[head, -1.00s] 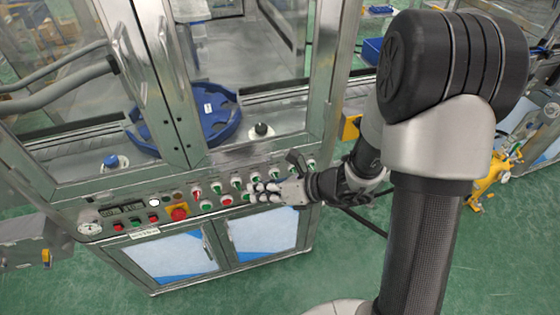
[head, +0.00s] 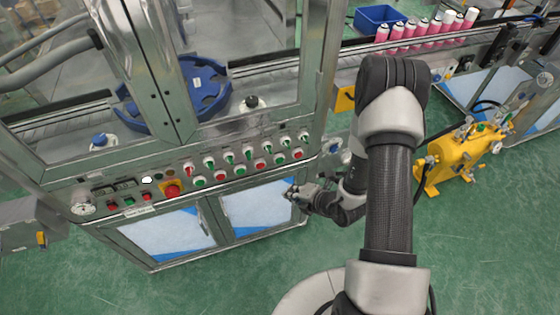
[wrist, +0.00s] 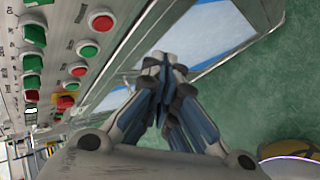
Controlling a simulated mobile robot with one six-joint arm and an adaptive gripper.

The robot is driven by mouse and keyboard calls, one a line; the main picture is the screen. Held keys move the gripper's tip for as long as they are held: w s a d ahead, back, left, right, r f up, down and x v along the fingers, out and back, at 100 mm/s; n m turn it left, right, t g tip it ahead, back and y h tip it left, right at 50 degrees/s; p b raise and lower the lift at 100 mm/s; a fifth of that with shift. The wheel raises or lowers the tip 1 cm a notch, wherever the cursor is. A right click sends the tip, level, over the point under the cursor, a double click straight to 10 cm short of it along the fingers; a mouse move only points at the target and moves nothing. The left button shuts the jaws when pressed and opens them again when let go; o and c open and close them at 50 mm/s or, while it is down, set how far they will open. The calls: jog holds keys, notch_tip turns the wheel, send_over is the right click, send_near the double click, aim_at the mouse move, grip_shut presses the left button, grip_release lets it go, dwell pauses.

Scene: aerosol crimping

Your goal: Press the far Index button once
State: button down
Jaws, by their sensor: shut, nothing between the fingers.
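The steel machine's control panel (head: 140,190) carries rows of green and red push buttons and selector switches. Its labels are too small to read, so I cannot tell which button is the far Index button. A green button (head: 200,181) and a red button (head: 298,153) are in its lower row. Panel buttons, including a red one (wrist: 101,21), also show at left in the wrist view. My gripper (head: 291,190) is below the panel's right part, in front of the cabinet doors, apart from the buttons. In the wrist view my gripper (wrist: 165,68) has its fingertips together, empty.
A red emergency stop (head: 172,190) on yellow sits left of the button rows. Glass doors with steel frames rise above the panel. A yellow pump unit (head: 455,160) stands on the floor at right. Pink cans (head: 410,35) stand on the conveyor behind. Green floor is open in front.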

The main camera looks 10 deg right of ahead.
jog(key=w+a, duration=0.1)
jog(key=w, duration=0.7)
jog(key=shift+w, duration=0.35)
dwell(1.3)
jog(key=shift+w+a, duration=0.1)
jog(key=shift+w, duration=0.35)
jog(key=shift+w, duration=0.4)
dwell(0.6)
jog(key=shift+s, duration=0.85)
jog(key=shift+s+d, duration=0.2)
jog(key=shift+s, duration=1.05)
jog(key=shift+s+d, duration=0.2)
jog(key=shift+s, duration=1.05)
